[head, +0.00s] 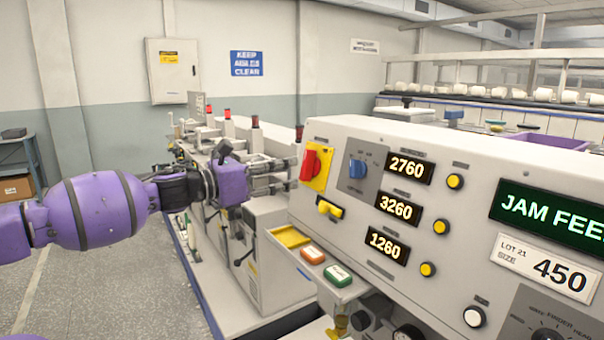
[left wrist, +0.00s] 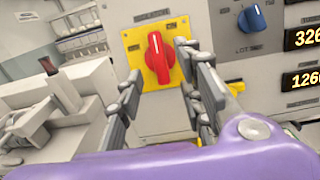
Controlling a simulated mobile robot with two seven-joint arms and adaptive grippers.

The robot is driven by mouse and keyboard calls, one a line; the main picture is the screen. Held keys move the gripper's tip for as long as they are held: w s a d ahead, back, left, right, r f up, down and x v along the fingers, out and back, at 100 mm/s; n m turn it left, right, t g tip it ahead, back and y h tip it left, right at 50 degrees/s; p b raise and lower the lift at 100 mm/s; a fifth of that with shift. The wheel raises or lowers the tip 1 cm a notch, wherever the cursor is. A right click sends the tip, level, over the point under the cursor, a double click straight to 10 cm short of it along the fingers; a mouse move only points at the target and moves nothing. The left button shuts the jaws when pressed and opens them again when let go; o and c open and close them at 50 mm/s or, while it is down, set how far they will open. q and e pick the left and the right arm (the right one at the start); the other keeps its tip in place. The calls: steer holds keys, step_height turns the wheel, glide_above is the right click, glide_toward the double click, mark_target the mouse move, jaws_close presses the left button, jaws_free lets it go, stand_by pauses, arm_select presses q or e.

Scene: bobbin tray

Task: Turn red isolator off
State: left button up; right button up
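The red isolator (head: 310,165) is a red rotary handle on a yellow plate (head: 321,168) at the left end of the grey machine panel. In the left wrist view the red handle (left wrist: 158,58) stands nearly upright, tilted slightly, on its yellow plate (left wrist: 134,44). My left gripper (head: 290,175) is just left of the handle in the head view. In the left wrist view its fingers (left wrist: 157,75) are spread, one on each side of the handle; the right finger looks very near it, and contact cannot be told. My right gripper is not in view.
A blue knob (head: 357,169) sits right of the isolator, and a yellow switch (head: 329,209) is below it. Number displays (head: 406,168) and buttons fill the panel. A ledge below holds an orange button (head: 312,255) and a green button (head: 338,275).

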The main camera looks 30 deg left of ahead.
mark_target(303, 167)
arm_select(q)
steer(key=x, duration=0.1)
steer(key=b+x, duration=0.2)
steer(key=x, duration=0.1)
steer(key=shift+f, duration=0.35)
steer(key=shift+w+d+r+b, duration=0.1)
steer(key=shift+w+d+b, duration=0.2)
steer(key=shift+w+b, duration=0.25)
steer(key=shift+w, duration=0.15)
steer(key=shift+w+r, duration=0.1)
steer(key=shift+r, duration=0.1)
steer(key=shift+c, duration=0.6)
jaws_close()
